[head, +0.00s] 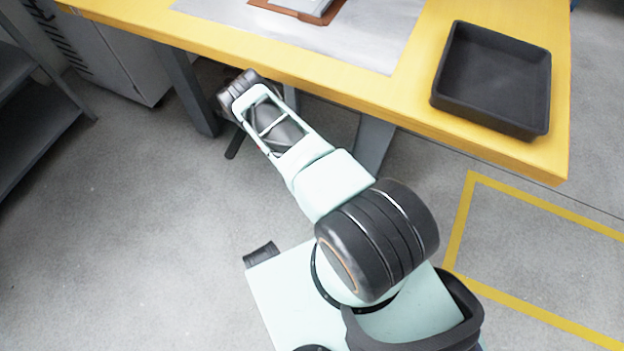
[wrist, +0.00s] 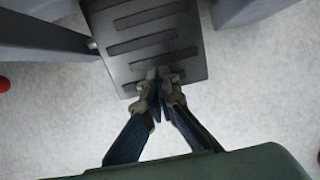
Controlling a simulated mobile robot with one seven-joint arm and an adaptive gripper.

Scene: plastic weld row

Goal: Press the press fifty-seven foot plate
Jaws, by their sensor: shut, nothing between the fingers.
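A dark rectangular foot plate (wrist: 147,36) with raised ridges lies near the floor at the top of the wrist view. My gripper (wrist: 158,76) is shut and empty. Its fingertips overlap the near edge of the plate in the picture. I cannot tell whether they touch the plate or are above it. In the head view my arm reaches down beside the yellow table's front edge, and the gripper is hidden there. A small dark piece (head: 236,145) shows beside the arm; I cannot tell if it is part of the plate.
The yellow table (head: 340,100) stands above the plate area and carries a black tray (head: 492,80) at the right. Grey table legs (head: 372,150) stand below. A grey shelf (head: 30,130) is at the left. A red object (wrist: 3,84) edges the wrist view. Grey floor is open.

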